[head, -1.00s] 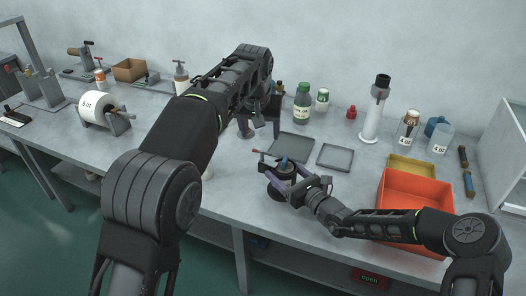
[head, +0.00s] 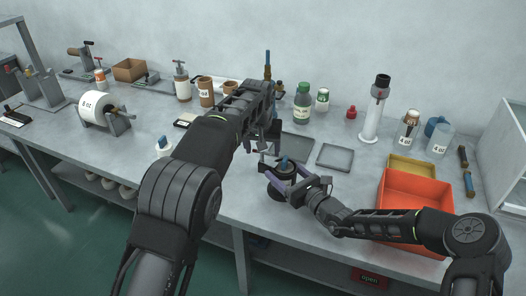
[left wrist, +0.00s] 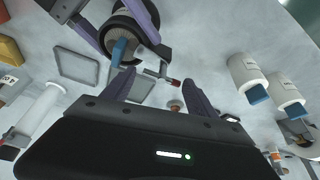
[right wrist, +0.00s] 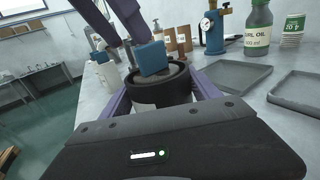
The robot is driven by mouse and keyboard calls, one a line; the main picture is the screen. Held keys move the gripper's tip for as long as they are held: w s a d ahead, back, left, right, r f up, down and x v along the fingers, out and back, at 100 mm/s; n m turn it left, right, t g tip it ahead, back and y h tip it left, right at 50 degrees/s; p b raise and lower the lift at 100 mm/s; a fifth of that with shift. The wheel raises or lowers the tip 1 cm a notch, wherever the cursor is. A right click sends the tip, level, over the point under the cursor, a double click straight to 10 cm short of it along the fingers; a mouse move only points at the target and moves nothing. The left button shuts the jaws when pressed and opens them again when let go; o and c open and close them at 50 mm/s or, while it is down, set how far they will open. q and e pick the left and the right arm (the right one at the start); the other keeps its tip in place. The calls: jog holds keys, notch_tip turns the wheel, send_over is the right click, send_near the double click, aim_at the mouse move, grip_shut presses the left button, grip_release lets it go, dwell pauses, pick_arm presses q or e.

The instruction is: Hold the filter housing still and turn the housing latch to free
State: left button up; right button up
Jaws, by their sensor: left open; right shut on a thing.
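The filter housing (head: 277,188) is a dark round body on the bench, upright, with a blue block (right wrist: 153,58) on top. A metal lever with a red tip (left wrist: 174,82) sticks out from its top; it looks like the latch. My right gripper (right wrist: 160,95) is shut on the housing, with purple fingers on both sides of it. My left gripper (left wrist: 158,88) is open and empty, just above and beside the housing. The lever's red end shows beyond and between its fingertips, apart from them as far as I can tell. In the head view the left gripper (head: 263,142) partly hides the lever.
Two grey trays lie behind the housing; the right one (head: 335,157) is empty. An orange bin (head: 415,190) stands at right beside my right arm. A green oil bottle (head: 302,103) and a white column (head: 372,120) stand at the back. The bench front edge is close to the housing.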

pick_arm(q)
jog(key=shift+x, duration=1.05)
jog(key=shift+d, duration=0.2)
jog(key=c, duration=1.2)
